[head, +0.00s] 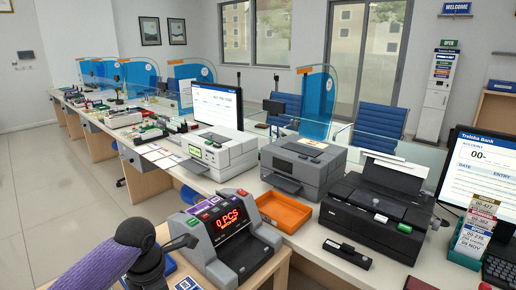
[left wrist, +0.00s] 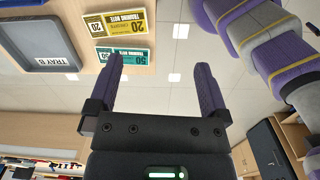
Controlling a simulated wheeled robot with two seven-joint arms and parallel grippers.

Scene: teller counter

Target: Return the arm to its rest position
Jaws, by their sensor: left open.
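My left arm, with a purple link and dark joint, comes in at the lower left of the head view. It is in front of the wooden desk edge, beside the banknote counter (head: 228,235) with its red "0 PCS" display. In the left wrist view my left gripper (left wrist: 160,75) is open, its two purple fingers wide apart with nothing between them. That view looks turned over. Yellow "20" training notes (left wrist: 120,23) and green "50" training notes (left wrist: 124,56) lie beyond the left finger. My right gripper is not in view.
A grey tray marked "TRAY B" (left wrist: 75,62) lies near the notes. On the counter stand an orange tray (head: 284,212), a white printer (head: 218,152), a grey printer (head: 302,168) and a black printer (head: 378,215). Open tiled floor (head: 70,225) lies at the left.

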